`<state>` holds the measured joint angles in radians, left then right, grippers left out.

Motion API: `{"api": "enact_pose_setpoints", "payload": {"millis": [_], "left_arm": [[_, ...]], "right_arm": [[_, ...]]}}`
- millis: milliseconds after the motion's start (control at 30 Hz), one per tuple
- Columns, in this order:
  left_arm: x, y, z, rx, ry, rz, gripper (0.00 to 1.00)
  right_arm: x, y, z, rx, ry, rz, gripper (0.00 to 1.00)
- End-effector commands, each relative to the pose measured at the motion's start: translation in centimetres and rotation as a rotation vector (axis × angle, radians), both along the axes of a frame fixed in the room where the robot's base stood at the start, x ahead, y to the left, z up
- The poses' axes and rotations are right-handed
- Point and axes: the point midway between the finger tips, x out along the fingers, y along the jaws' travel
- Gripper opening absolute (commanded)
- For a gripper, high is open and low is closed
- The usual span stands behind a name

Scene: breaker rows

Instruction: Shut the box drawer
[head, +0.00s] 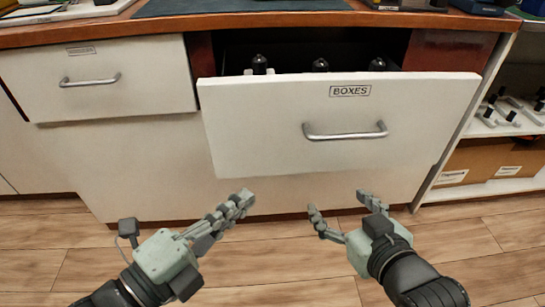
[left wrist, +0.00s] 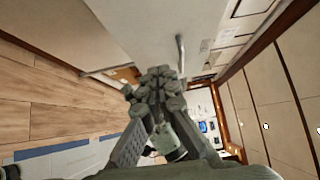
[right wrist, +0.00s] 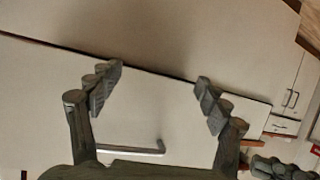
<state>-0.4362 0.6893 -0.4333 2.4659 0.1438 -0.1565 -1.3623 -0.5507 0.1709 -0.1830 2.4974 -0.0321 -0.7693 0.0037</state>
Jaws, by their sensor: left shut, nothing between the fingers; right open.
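The box drawer (head: 250,130) has a white front labelled BOXES and a silver bar handle (head: 345,132). It is pulled out from the counter, with black-topped items (head: 320,66) showing inside behind its front. My left gripper (head: 244,198) is shut and empty, below and in front of the drawer's lower left part. My right gripper (head: 338,200) is open and empty, below the handle. Neither gripper appears to touch the drawer in the head view. The right wrist view shows the open fingers (right wrist: 158,82) before a white panel, with a bar handle (right wrist: 132,148) visible.
A shut drawer (head: 130,95) with its own handle is at the left. Open shelves (head: 490,150) with cardboard boxes and small black-handled items stand at the right. The countertop (head: 190,22) runs above. Wood floor (head: 300,270) lies clear below.

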Motion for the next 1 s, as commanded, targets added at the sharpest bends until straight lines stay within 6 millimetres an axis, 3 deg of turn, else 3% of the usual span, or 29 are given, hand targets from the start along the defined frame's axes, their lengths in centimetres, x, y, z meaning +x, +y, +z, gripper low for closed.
{"api": "enact_pose_setpoints", "payload": {"millis": [433,700,1000], "left_arm": [[6.7,-6.2,0.2,-0.005,-0.001,0.001,0.0],[10.0,-5.8,0.0,0.001,0.002,0.002,0.0],[10.4,-5.8,0.0,0.0,0.003,0.001,0.0]], "right_arm": [[-0.3,-0.5,-0.7,-0.015,0.037,-0.01,0.77],[0.0,0.1,0.0,0.003,-0.004,0.002,0.77],[0.1,0.2,0.3,0.008,-0.017,0.004,0.77]]}}
